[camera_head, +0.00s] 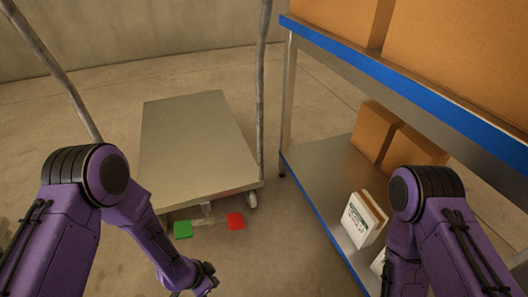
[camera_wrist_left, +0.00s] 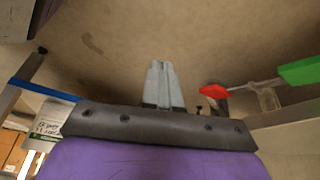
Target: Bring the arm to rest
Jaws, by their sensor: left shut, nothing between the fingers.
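My left arm, purple with black joints, comes in from the left in the head view and bends down towards the bottom edge. Its wrist end shows there, but the fingertips are hard to make out. In the left wrist view my left gripper (camera_wrist_left: 160,66) is shut and empty, its two pale fingers together over the bare floor. My right arm stands at the lower right in front of the shelf; its gripper is out of view.
A grey platform trailer (camera_head: 195,140) stands ahead, with a green pedal (camera_head: 183,230) and a red pedal (camera_head: 236,221) at its near end. The wrist view shows the red pedal (camera_wrist_left: 214,91) and green pedal (camera_wrist_left: 300,71). A blue-edged shelf (camera_head: 315,190) with boxes stands right.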

